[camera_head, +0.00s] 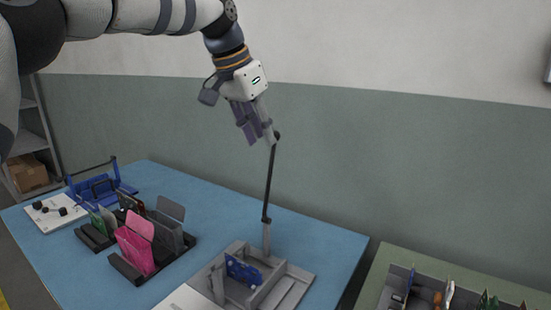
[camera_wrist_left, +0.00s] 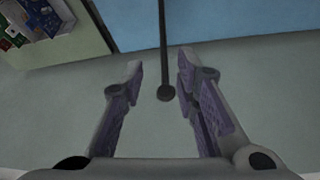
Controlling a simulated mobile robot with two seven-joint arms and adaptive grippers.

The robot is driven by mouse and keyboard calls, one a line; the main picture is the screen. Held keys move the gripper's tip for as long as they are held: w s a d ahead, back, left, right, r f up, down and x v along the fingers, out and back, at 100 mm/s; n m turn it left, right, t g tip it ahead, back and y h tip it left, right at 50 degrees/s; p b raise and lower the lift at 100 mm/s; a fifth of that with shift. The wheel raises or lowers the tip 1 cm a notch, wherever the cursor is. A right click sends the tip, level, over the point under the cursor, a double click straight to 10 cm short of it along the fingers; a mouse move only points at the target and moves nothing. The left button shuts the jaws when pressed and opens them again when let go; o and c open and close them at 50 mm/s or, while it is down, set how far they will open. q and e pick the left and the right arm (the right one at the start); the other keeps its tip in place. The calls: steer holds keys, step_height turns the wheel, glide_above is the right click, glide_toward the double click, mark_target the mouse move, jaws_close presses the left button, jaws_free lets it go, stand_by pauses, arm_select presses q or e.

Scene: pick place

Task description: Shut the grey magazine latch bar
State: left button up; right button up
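The latch bar (camera_head: 269,185) is a thin, dark bar standing nearly upright on a grey base piece at the back of the grey magazine (camera_head: 301,272). A round black knob (camera_head: 277,134) tops it. My left gripper (camera_head: 261,141) is at the knob's height, just left of it in the head view. In the left wrist view the fingers (camera_wrist_left: 160,68) are open, and the knob (camera_wrist_left: 165,93) shows between them, with no finger visibly touching it. The magazine's front is cut off by the frame edge. My right gripper is not in view.
A blue board (camera_head: 243,271) stands in the magazine. On the blue table (camera_head: 205,210), a dark rack (camera_head: 125,266) holds pink, green and grey plates, with a blue fixture (camera_head: 100,188) behind. A green table (camera_head: 400,262) with a parts tray stands at right.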

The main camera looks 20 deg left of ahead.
mark_target(272, 163)
arm_select(q)
steer(key=x, duration=0.8)
steer(key=shift+f, duration=0.1)
steer(key=shift+w, duration=0.1)
steer(key=shift+a, duration=0.1)
jaws_close()
